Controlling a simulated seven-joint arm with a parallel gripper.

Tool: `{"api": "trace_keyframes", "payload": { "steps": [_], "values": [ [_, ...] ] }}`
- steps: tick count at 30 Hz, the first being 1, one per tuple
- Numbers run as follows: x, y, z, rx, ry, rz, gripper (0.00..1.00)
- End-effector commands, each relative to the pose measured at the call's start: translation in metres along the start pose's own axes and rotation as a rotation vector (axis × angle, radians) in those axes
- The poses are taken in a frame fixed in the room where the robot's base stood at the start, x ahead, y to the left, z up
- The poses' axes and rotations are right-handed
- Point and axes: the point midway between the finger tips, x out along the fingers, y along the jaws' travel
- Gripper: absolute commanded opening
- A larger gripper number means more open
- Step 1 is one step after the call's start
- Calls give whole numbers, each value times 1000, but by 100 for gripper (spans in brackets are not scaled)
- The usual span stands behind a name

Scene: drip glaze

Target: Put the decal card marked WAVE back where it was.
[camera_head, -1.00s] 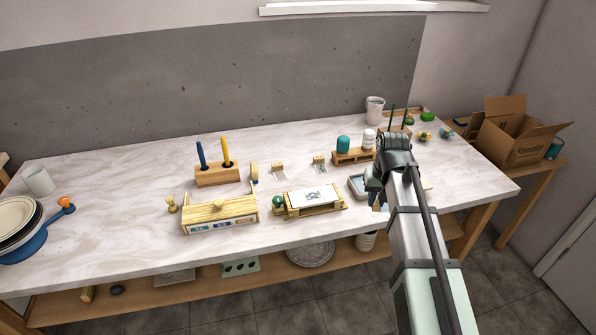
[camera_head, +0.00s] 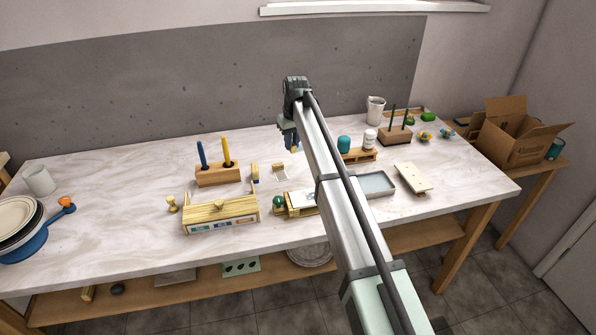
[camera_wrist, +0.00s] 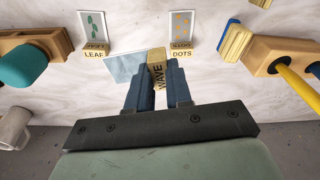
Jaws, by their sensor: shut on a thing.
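My gripper (camera_wrist: 161,88) is shut on the wooden block of the decal card marked WAVE (camera_wrist: 158,76) and holds it above the table. The card's pale blue sheet (camera_wrist: 124,67) sticks out to the left, tilted, in the wrist view. In that view the LEAF card (camera_wrist: 92,25) is at upper left and the DOTS card (camera_wrist: 181,25) at upper right, with bare tabletop between them. In the head view my gripper (camera_head: 291,143) is over the back of the table, behind the DOTS card (camera_head: 280,172). The LEAF card is hidden there by my arm.
A brush block (camera_head: 217,175) with blue and yellow handles stands left of the cards. A wooden rack (camera_head: 362,155) with a teal jar (camera_head: 344,144) and a white bottle (camera_head: 369,137) stands right. A grey tray (camera_head: 377,195) and a pale board (camera_head: 413,178) lie front right.

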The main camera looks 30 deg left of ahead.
Motion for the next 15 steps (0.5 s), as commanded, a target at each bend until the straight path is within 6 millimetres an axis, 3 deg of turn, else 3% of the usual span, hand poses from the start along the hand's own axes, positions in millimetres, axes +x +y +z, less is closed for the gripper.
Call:
{"api": "trace_keyframes", "payload": {
  "steps": [9,15],
  "values": [
    [2,0,-1,-160,-3,-7,0],
    [22,0,2,-173,-4,-7,0]
  ]
}}
